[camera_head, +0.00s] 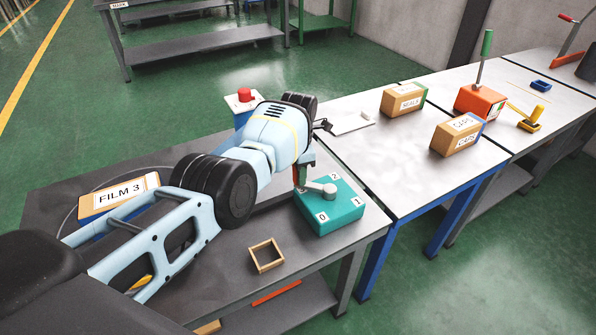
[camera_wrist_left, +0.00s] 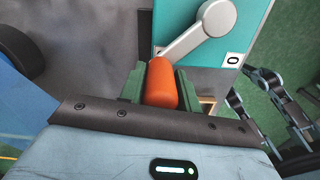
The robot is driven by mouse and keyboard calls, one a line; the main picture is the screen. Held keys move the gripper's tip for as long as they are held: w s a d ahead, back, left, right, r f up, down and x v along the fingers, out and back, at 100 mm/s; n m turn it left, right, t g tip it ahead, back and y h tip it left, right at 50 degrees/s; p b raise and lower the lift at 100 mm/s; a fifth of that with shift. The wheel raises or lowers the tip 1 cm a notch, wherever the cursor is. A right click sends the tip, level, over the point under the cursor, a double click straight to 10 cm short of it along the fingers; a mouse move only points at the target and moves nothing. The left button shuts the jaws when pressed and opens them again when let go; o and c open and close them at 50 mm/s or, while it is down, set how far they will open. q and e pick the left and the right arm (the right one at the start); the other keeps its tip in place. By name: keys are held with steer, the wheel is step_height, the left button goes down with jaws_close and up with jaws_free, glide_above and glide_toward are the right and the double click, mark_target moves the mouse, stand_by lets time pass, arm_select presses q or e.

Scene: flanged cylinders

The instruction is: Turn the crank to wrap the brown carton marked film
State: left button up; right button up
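The film carton (camera_head: 95,210), tan with a white FILM 3 label, lies at the left of the dark table, partly hidden by my left arm. A teal box (camera_head: 335,215) marked 0, 1 and 2 stands near the table's right end and also shows in the left wrist view (camera_wrist_left: 255,20). Its grey crank (camera_head: 318,186) points left in the head view. My left gripper (camera_wrist_left: 161,88) has its green fingers on both sides of the crank's orange handle (camera_wrist_left: 161,78), apparently touching it.
A small open wooden frame (camera_head: 266,256) lies in front of the teal box. A red button on a box (camera_head: 245,98) stands behind my arm. Cartons marked SEALS (camera_head: 403,100) and another tan carton (camera_head: 457,136) stand on the pale table to the right.

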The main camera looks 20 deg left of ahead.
arm_select(q)
steer(key=o, duration=0.3)
steer(key=shift+d, duration=0.1)
steer(key=shift+o, duration=0.2)
step_height(320, 180, up, 8)
steer(key=shift+f+p, duration=0.1)
steer(key=shift+p, duration=0.7)
